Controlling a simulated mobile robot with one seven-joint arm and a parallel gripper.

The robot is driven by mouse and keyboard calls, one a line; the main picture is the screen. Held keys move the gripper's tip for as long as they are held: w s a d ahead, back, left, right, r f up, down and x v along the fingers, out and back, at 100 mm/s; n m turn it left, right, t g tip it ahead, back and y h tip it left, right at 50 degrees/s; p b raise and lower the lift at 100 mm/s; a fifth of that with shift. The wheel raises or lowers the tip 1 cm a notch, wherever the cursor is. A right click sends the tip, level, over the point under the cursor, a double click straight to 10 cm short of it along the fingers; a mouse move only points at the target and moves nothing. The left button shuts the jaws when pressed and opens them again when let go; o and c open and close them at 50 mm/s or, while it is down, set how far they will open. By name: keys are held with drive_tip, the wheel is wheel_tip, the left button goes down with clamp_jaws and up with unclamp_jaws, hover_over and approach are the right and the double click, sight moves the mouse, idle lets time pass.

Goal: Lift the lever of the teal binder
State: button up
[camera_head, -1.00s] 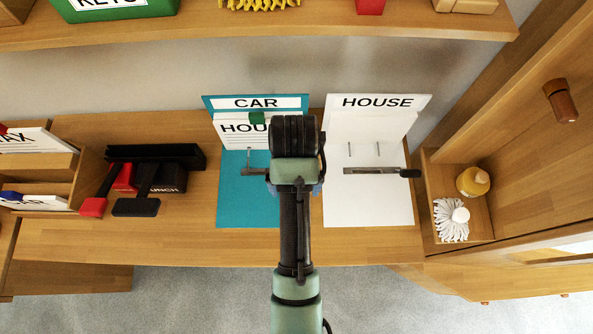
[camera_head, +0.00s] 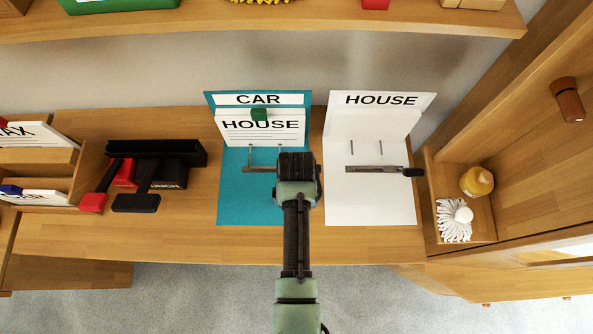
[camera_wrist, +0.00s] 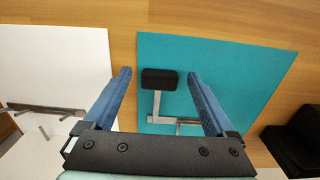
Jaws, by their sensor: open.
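The teal binder (camera_head: 237,195) lies open on the desk, with CAR on its upright cover. Its metal lever mechanism (camera_head: 259,169) runs across the lower sheet, partly hidden by my arm in the head view. In the wrist view, the teal binder (camera_wrist: 225,75) shows the lever (camera_wrist: 157,102) with a black end pad (camera_wrist: 160,79). My gripper (camera_wrist: 158,74) is open, with one blue finger on each side of the pad and a gap on both sides. The fingers are mostly hidden in the head view. Whether they are level with the pad is unclear.
A white HOUSE binder (camera_head: 370,205) lies open just right, its black-tipped lever (camera_head: 375,169) near my gripper. A HOUSE sheet (camera_head: 262,132) and green block (camera_head: 259,115) are at the teal cover. A black punch (camera_head: 168,178) stands left. The desk front is clear.

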drive_tip(key=shift+c, duration=0.2)
clamp_jaws()
drive_tip(key=shift+r, duration=0.1)
